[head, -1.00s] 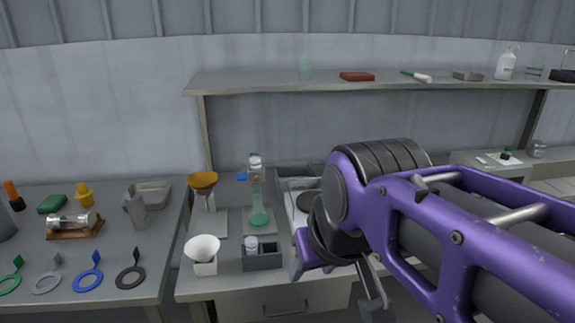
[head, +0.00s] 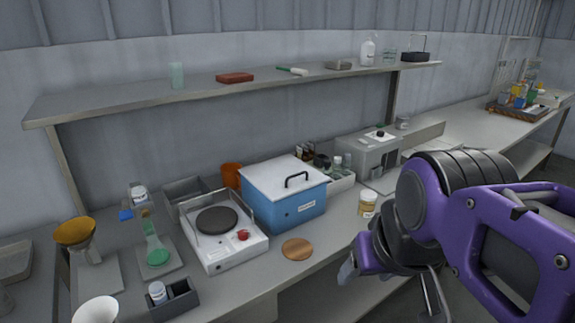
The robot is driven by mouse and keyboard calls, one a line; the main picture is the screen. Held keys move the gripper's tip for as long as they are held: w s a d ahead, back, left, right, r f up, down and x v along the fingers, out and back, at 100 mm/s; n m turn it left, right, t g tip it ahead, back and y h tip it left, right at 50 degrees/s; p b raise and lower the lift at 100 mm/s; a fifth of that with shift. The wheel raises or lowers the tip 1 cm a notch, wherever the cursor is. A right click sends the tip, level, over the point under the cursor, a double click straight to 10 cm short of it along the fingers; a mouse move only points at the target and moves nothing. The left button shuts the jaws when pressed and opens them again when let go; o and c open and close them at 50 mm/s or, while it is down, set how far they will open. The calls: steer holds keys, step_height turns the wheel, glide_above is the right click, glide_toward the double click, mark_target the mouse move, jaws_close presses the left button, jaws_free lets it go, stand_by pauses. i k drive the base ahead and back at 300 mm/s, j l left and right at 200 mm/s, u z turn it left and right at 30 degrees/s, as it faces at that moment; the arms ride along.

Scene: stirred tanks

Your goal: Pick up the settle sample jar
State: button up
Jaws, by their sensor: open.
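Several small jars are in view, and I cannot tell which is the settle sample jar. One white-lidded jar (head: 157,293) stands in the left part of a dark grey divided holder (head: 183,297) at the front left. Another white-lidded jar (head: 138,194) stands further back, near a blue piece. A jar with a pale lid and yellowish label (head: 367,204) stands upright near the bench's front edge, just behind and left of my arm. My gripper (head: 393,285) is open and points down in front of the bench, apart from all jars. Nothing shows between its fingers.
A hot plate (head: 222,240), a blue box with a white lid (head: 285,195) and a round cork-coloured mat (head: 297,249) are on the bench. A flask with green liquid (head: 156,247) and funnels stand at left. A shelf (head: 130,100) overhangs the back.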

mark_target(365, 210)
steer(key=z, duration=0.45)
steer(key=u, duration=1.7)
steer(key=z, duration=1.75)
steer(key=i+l+u, duration=0.3)
steer(key=l, duration=0.3)
steer(key=i+l+u, duration=0.1)
steer(key=i+l, duration=0.15)
steer(key=i+l+u, duration=0.15)
steer(key=l, duration=0.25)
steer(key=i+l+u, duration=0.15)
steer(key=l, duration=0.25)
